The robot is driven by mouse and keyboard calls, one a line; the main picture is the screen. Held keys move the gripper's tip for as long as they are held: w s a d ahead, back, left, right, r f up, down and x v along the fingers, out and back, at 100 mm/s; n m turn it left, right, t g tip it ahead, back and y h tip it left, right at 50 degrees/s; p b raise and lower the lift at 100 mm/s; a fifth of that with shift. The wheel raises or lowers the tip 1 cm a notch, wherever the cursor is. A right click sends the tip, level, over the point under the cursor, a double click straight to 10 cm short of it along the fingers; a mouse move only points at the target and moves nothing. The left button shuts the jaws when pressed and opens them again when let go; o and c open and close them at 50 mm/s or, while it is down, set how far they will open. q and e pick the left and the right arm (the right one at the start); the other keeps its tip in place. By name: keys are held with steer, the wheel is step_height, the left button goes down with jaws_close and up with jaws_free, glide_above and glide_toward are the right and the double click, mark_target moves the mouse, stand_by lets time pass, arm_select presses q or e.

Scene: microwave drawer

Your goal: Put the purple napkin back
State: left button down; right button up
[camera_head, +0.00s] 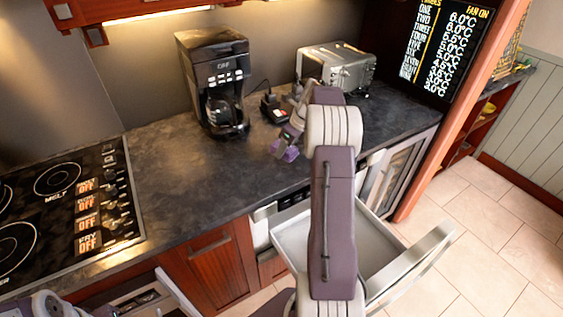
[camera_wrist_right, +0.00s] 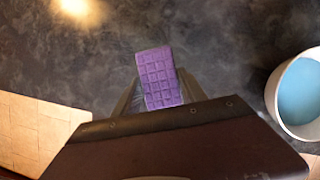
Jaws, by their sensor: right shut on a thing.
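The purple napkin (camera_wrist_right: 160,78) is a small folded pad with a grid pattern, held between the fingers of my right gripper (camera_wrist_right: 158,95). In the head view my right gripper (camera_head: 284,150) is over the dark countertop (camera_head: 185,165), right of the coffee maker, with the purple napkin (camera_head: 291,154) at its tips. I cannot tell whether the napkin touches the counter. My right arm hides part of the counter and the open drawer. Of my left arm only a part shows at the bottom left corner; its gripper is not visible.
A coffee maker (camera_head: 213,82), a small dark device (camera_head: 273,107) and a toaster (camera_head: 336,68) stand along the back. The metal drawer (camera_head: 291,245) below is open. A cup with a blue inside (camera_wrist_right: 300,92) is at the wrist view's right. A stovetop (camera_head: 60,215) is left.

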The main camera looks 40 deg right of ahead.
mark_target(283, 166)
steer(key=shift+w+a+f, duration=0.15)
steer(key=shift+a+f, duration=0.1)
steer(key=shift+a, duration=0.25)
steer(key=shift+s, duration=0.25)
step_height(283, 166, down, 4)
steer(key=shift+w+f+b, duration=0.1)
steer(key=shift+w+b, duration=0.05)
steer(key=shift+b, duration=0.15)
steer(key=o, duration=1.3)
